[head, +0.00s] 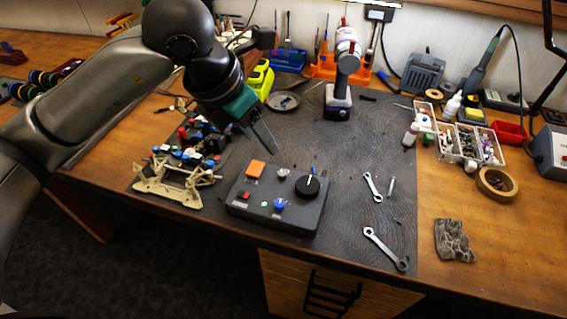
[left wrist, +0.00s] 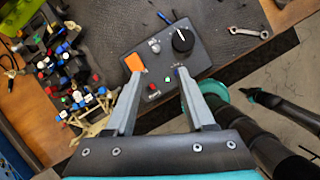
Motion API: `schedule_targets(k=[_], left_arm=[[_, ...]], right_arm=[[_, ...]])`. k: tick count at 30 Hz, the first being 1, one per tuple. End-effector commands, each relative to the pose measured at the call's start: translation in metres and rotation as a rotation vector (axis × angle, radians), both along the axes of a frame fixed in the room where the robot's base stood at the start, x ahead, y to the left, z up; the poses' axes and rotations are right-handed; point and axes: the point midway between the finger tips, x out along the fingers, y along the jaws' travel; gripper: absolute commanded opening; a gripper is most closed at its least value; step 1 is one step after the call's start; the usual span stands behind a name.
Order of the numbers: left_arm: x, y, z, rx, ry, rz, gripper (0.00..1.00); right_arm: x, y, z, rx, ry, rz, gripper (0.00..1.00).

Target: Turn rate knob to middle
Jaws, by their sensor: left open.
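A dark control box (head: 250,205) sits near the front edge of the desk; it also shows in the left wrist view (left wrist: 130,68). It carries a large black knob (head: 308,186) with a white pointer line, a smaller blue knob (head: 279,204), a small metal switch (head: 283,171), an orange rocker (head: 255,168) and a red button (head: 243,195). The labels are too small to read, so I cannot tell which knob is for rate. My left gripper (head: 263,142) is open and empty above the box's back side. In the left wrist view its fingers (left wrist: 159,76) stand apart over the box.
A power screwdriver (head: 340,90) stands behind. Parts trays (head: 460,142) and a tape roll (head: 496,184) are at the right. The dark mat behind the box is mostly clear.

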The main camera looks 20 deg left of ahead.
Motion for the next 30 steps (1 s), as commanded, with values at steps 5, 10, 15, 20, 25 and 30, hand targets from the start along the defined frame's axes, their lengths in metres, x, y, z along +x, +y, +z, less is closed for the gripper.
schedule_targets(k=[5,10,15,20,25,30], left_arm=[[0.004,0.004,-0.01,0.025,-0.001,0.015,0.54],[0.013,-0.002,-0.038,0.022,0.003,0.013,0.54],[0.026,-0.009,-0.073,0.021,0.002,0.013,0.54],[0.038,-0.015,-0.104,0.02,0.002,0.011,0.54],[0.047,-0.02,-0.127,0.02,0.0,0.012,0.54],[0.051,-0.022,-0.139,0.02,-0.002,0.01,0.54]], right_arm=[[-0.001,0.0,-0.001,0.0,0.001,0.0,0.0],[-0.001,0.0,-0.004,0.0,0.001,0.0,0.0],[-0.001,0.0,-0.007,0.0,0.002,0.0,0.0],[-0.001,0.0,-0.009,0.0,0.002,0.0,0.0],[-0.001,0.0,-0.011,0.0,0.002,0.0,0.0],[-0.001,0.0,-0.012,0.0,0.002,0.0,0.0]])
